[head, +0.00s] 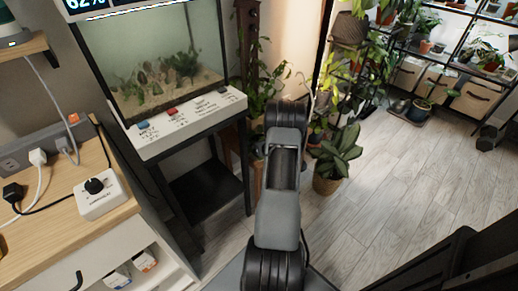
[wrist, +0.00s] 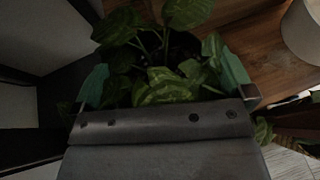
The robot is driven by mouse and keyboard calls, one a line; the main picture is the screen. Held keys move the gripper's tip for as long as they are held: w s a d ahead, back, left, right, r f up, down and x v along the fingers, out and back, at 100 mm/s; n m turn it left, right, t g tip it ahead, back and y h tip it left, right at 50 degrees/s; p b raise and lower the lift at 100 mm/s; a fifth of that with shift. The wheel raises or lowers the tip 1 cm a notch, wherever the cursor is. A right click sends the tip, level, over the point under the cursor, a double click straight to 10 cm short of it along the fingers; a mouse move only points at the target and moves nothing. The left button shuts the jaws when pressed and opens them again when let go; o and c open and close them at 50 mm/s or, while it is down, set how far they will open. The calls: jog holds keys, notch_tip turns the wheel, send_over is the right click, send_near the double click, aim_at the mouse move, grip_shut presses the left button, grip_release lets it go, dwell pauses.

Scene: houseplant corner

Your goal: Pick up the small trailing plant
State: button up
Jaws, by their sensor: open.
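A leafy green plant (wrist: 165,86) with pale-veined leaves fills the middle of the wrist view. A dark shape among its stems may be its pot, mostly hidden by leaves. My gripper (wrist: 158,62) is open, with one teal finger on each side of the foliage. I cannot tell whether the fingers touch the leaves. In the head view my arm reaches away toward the plants in the middle, and its end is hidden. I cannot pick out the small trailing plant for certain there.
A wooden surface (wrist: 262,62) lies around the plant, with a pale rounded object (wrist: 302,32) at the right. In the head view, a fish tank (head: 160,70) on a black stand is left of my arm. A potted plant (head: 328,180) stands on the floor at right; open floor (head: 400,195) lies beyond.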

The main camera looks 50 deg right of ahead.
jog(key=c, duration=0.6)
jog(key=shift+r, duration=0.1)
